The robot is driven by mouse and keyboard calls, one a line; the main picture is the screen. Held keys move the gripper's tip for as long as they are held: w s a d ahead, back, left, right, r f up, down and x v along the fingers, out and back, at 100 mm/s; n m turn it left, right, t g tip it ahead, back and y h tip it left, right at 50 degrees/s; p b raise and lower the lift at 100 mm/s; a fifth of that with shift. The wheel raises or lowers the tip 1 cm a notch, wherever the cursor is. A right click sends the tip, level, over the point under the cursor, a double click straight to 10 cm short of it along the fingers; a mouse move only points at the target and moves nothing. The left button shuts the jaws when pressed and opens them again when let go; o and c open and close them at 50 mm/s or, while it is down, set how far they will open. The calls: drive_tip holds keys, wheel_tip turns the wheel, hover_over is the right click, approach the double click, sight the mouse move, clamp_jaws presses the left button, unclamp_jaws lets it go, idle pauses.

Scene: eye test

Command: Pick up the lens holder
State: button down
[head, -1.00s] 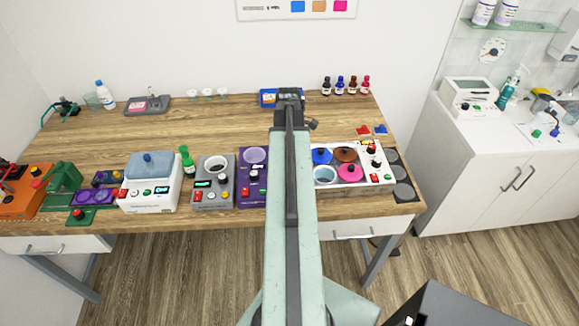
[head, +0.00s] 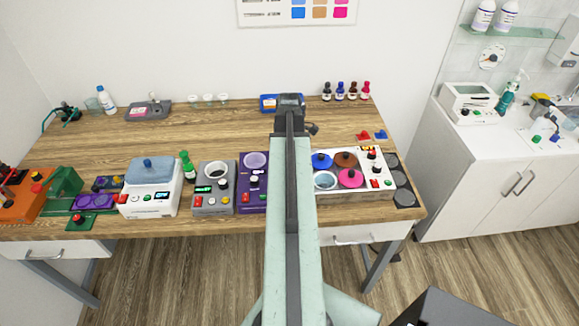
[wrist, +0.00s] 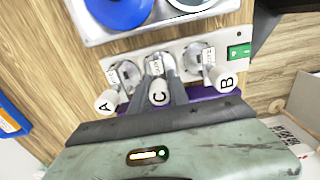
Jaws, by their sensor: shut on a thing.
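In the wrist view, three pieces with white knobs stand in a row on a pale strip. They look like lens holders, marked A (wrist: 106,101), C (wrist: 159,92) and B (wrist: 222,78). My gripper (wrist: 157,88) has its dark fingers on both sides of the middle one, C, and is shut on it. A and B stand free to either side. In the head view my arm hides the gripper and the holders.
A green switch (wrist: 239,51) sits at the strip's right end, with a blue disc (wrist: 118,8) above. In the head view, a device with coloured discs (head: 379,161) is right of my arm. A purple device (head: 254,190) and a white device (head: 149,199) are to its left.

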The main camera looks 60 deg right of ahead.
wheel_tip(320, 180, up, 10)
drive_tip(key=p, duration=1)
drive_tip(key=shift+r, duration=0.15)
drive_tip(key=shift+f, duration=0.2)
drive_tip(key=shift+a, duration=0.1)
